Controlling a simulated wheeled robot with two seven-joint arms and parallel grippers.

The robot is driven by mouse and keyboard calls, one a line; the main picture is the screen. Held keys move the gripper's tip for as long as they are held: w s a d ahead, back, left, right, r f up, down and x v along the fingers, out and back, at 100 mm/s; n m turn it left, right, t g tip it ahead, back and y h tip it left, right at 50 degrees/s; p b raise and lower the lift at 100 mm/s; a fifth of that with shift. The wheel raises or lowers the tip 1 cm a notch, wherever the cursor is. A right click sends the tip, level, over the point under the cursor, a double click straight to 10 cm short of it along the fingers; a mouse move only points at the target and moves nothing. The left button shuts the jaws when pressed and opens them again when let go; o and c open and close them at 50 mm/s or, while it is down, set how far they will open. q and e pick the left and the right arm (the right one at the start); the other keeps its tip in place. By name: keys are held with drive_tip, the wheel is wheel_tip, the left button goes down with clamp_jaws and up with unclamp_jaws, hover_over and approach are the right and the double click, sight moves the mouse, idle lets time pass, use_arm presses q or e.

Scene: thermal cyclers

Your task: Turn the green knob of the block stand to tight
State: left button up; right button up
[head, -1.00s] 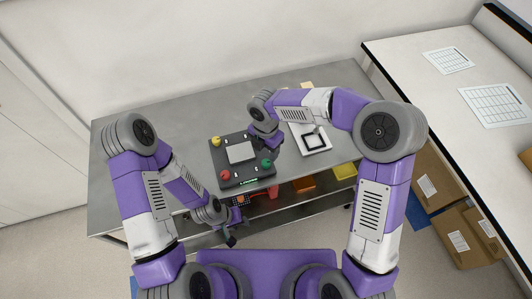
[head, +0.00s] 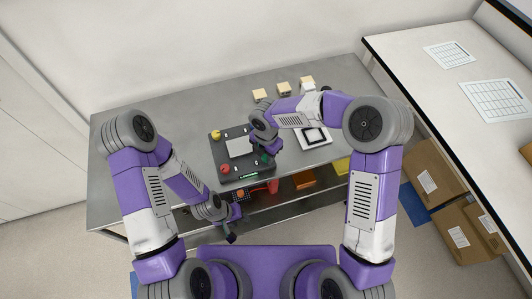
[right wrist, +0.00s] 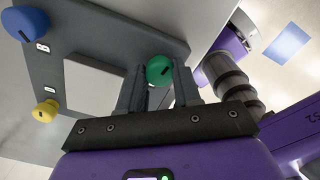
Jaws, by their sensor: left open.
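The block stand (head: 219,152) is a dark plate with a pale block on it, lying on the metal bench. Its green knob (head: 265,158) is at the right front corner, partly covered by my right gripper (head: 267,151). In the right wrist view the green knob (right wrist: 160,70) sits between the two fingertips, which press close on both its sides. The red knob (head: 225,168) and yellow knob (head: 215,134) show on the left of the stand. The blue knob (right wrist: 18,20) shows in the right wrist view. My left gripper (head: 231,238) is open and empty in front of the bench.
Several pale blocks (head: 284,88) stand at the back of the bench. Red and orange items lie on the shelf below. The bench's left side (head: 150,125) is clear.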

drive_tip(key=c, duration=0.3)
drive_tip(key=shift+c, duration=0.2)
